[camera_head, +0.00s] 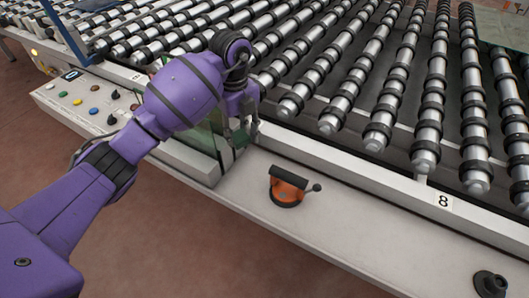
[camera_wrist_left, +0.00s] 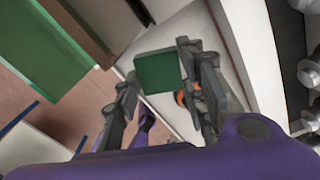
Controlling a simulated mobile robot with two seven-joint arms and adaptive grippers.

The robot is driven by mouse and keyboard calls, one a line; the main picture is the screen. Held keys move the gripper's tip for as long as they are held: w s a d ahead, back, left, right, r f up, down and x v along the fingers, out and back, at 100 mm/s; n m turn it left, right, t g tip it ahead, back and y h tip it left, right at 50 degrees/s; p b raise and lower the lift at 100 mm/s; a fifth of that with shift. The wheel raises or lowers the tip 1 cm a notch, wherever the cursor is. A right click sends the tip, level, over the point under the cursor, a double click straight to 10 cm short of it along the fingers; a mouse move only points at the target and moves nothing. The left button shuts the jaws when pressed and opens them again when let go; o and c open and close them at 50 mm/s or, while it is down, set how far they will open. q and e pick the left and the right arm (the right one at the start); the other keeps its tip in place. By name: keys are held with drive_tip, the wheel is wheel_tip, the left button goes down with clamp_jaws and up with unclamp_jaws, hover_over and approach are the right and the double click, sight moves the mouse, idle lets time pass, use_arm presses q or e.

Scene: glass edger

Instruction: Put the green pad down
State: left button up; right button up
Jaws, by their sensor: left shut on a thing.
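The green pad (camera_wrist_left: 158,72) is a small dark green square between the fingers of my left gripper (camera_wrist_left: 155,62) in the wrist view. In the head view my left gripper (camera_head: 239,133) points down above the front ledge of the machine, with the pad (camera_head: 240,140) at its fingertips. The gripper is shut on the pad. I cannot tell from these views how far the pad is above the ledge. My right gripper is in neither view.
An orange clamp-like device (camera_head: 287,187) with a black handle stands on the pale ledge (camera_head: 335,225), just right of the gripper. Conveyor rollers (camera_head: 350,95) lie behind. A control panel (camera_head: 90,105) with coloured buttons is at left. A glass-like panel (camera_head: 200,137) stands close beside the gripper.

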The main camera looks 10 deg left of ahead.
sight(243, 171)
use_arm(q)
wheel_tip(243, 171, down, 14)
drive_tip(key=shift+r+b, duration=0.2)
drive_tip(key=shift+b, duration=0.15)
drive_tip(key=shift+f, duration=0.1)
drive_tip(key=o, duration=0.8)
drive_tip(key=shift+c, duration=0.2)
wheel_tip(243, 171, up, 12)
drive_tip(key=shift+r+p, duration=0.15)
drive_tip(key=shift+p, duration=0.2)
